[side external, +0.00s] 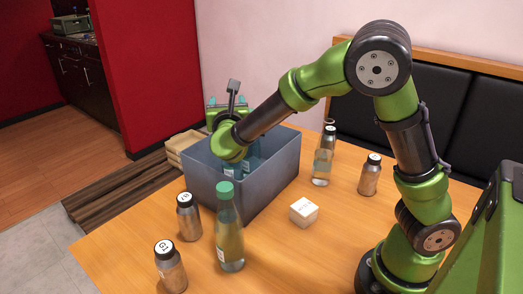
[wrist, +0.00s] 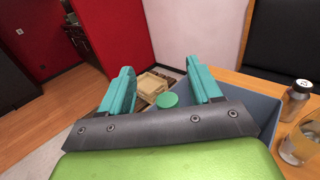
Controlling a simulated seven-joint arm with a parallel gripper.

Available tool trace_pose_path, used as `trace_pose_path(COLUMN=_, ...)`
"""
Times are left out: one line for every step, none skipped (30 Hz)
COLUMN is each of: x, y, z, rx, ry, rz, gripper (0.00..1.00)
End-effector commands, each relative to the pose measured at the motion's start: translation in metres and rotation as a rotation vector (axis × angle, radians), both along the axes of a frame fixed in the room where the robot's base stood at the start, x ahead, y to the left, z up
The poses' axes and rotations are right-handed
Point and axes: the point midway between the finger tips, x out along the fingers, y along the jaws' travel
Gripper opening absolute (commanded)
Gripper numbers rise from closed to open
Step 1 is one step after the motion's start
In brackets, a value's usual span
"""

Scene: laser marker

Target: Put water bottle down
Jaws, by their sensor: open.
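My gripper (side external: 225,104) is at the grey-blue bin (side external: 270,180), with its teal fingers by the bin's far left side. The wrist view shows the fingers (wrist: 160,88) spread apart, with a round green cap (wrist: 168,100) visible in the gap; contact cannot be told. Bluish bottles (side external: 254,158) stand inside the bin, partly hidden by its wall and my arm. Another water bottle, clear with a green cap (side external: 229,235), stands upright on the table in front of the bin.
Dark-capped bottles (side external: 188,217) (side external: 170,268) stand at the table's front left. A glass bottle (side external: 323,160), another dark-capped bottle (side external: 370,175) and a white box (side external: 304,211) are right of the bin. A wooden crate (side external: 184,148) is behind it. Table space is free at front centre.

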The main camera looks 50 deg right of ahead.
Motion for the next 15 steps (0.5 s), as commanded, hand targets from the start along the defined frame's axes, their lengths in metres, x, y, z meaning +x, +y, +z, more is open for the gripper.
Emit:
trace_pose_path(x=-0.001, y=-0.001, z=0.004, rx=0.008, ry=-0.003, rz=-0.004, gripper=0.63)
trace_pose_path(x=-0.003, y=-0.004, z=0.005, rx=0.023, ry=-0.006, rz=-0.012, gripper=0.63)
trace_pose_path(x=-0.007, y=-0.009, z=0.005, rx=0.059, ry=-0.013, rz=-0.031, gripper=0.63)
trace_pose_path(x=-0.012, y=-0.015, z=0.004, rx=0.1, ry=-0.024, rz=-0.053, gripper=0.63)
trace_pose_path(x=-0.019, y=-0.022, z=0.003, rx=0.154, ry=-0.038, rz=-0.083, gripper=0.63)
trace_pose_path(x=-0.031, y=-0.033, z=0.0, rx=0.247, ry=-0.062, rz=-0.132, gripper=0.63)
trace_pose_path(x=-0.042, y=-0.041, z=-0.003, rx=0.329, ry=-0.087, rz=-0.177, gripper=0.63)
trace_pose_path(x=-0.055, y=-0.049, z=-0.007, rx=0.422, ry=-0.116, rz=-0.227, gripper=0.63)
trace_pose_path(x=-0.073, y=-0.058, z=-0.013, rx=0.557, ry=-0.16, rz=-0.301, gripper=0.63)
trace_pose_path(x=-0.088, y=-0.063, z=-0.018, rx=0.664, ry=-0.198, rz=-0.362, gripper=0.63)
trace_pose_path(x=-0.103, y=-0.065, z=-0.023, rx=0.773, ry=-0.24, rz=-0.422, gripper=0.63)
trace_pose_path(x=-0.122, y=-0.066, z=-0.029, rx=0.914, ry=-0.297, rz=-0.504, gripper=0.63)
trace_pose_path(x=-0.135, y=-0.065, z=-0.034, rx=1.019, ry=-0.342, rz=-0.564, gripper=0.63)
trace_pose_path(x=-0.148, y=-0.062, z=-0.038, rx=1.121, ry=-0.387, rz=-0.627, gripper=0.63)
trace_pose_path(x=-0.165, y=-0.056, z=-0.042, rx=1.255, ry=-0.449, rz=-0.706, gripper=0.63)
